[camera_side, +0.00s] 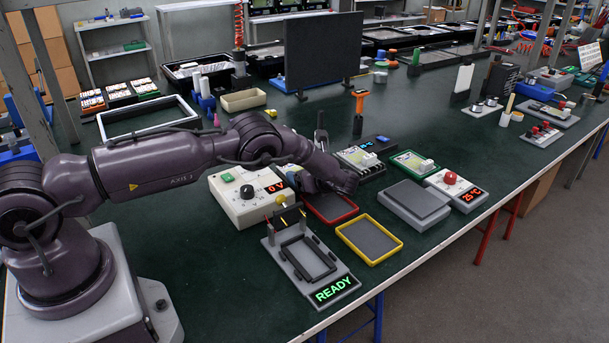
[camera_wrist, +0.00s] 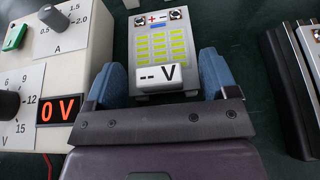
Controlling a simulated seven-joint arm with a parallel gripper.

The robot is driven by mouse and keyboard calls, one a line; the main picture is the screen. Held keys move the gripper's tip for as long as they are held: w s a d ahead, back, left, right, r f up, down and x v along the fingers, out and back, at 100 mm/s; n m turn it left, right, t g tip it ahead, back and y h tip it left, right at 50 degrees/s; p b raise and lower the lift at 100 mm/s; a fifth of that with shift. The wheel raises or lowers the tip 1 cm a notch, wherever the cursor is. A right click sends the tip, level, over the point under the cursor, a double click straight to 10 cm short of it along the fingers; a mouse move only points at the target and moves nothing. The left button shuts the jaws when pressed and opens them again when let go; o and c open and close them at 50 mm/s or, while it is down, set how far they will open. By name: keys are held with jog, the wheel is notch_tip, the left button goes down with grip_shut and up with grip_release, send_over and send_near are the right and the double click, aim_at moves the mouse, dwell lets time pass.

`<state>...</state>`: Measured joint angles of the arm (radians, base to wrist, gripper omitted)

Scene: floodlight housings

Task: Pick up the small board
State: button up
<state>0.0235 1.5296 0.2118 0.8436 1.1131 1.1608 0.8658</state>
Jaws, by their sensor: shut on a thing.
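In the wrist view, a narrow pale board (camera_wrist: 160,45), which I take as the small board, lies between the blue fingers of my gripper (camera_wrist: 163,82). It has rows of yellow-green pads, plus and minus marks at its far end, and a white block (camera_wrist: 160,77) reading "-- V" at its near end. My gripper is shut with a finger at each side of it; the lower contact is hidden behind the palm. In the side view, my gripper (camera_side: 338,180) is low over the red-rimmed tray (camera_side: 332,209). Its fingertips are hidden there.
A white power supply (camera_side: 250,195) stands close at the left. A grey fixture reading READY (camera_side: 310,265) and a yellow-rimmed tray (camera_side: 369,239) lie in front. A green-rimmed tray (camera_side: 412,163), a grey box (camera_side: 415,203) and a red-knobbed unit (camera_side: 455,190) stand to the right.

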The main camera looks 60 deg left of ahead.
notch_tip(320, 180, up, 2)
jog(key=shift+r, duration=0.25)
jog(key=s+d+r, duration=0.5)
jog(key=s+r, duration=0.5)
jog(key=s, duration=0.3)
jog(key=shift+s, duration=0.1)
